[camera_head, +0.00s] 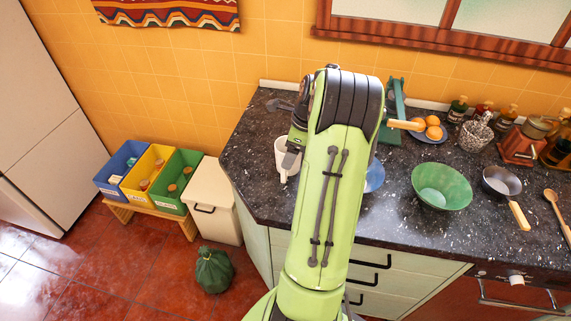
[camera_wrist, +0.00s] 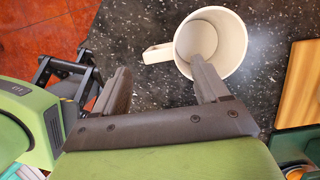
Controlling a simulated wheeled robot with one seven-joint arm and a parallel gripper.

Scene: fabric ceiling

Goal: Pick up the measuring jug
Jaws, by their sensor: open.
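The white measuring jug (camera_head: 281,150) stands upright on the dark speckled counter, partly hidden by my arm. In the wrist view the jug (camera_wrist: 236,35) is seen from above, empty, with its handle (camera_wrist: 157,53) pointing left. My gripper (camera_wrist: 160,65) is open. Its right finger overlaps the jug's opening, and its left finger is outside, to the left of the handle. I cannot tell how deep the right finger reaches. In the head view the gripper (camera_head: 291,160) shows only in part beside the jug.
A green bowl (camera_head: 441,187), a saucepan (camera_head: 500,182) and a plate of oranges (camera_head: 431,133) are to the right. A green scale-like stand (camera_head: 396,105) is behind my arm. A blue dish (camera_head: 375,177) is partly hidden. Bare counter (camera_head: 248,160) lies left of the jug.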

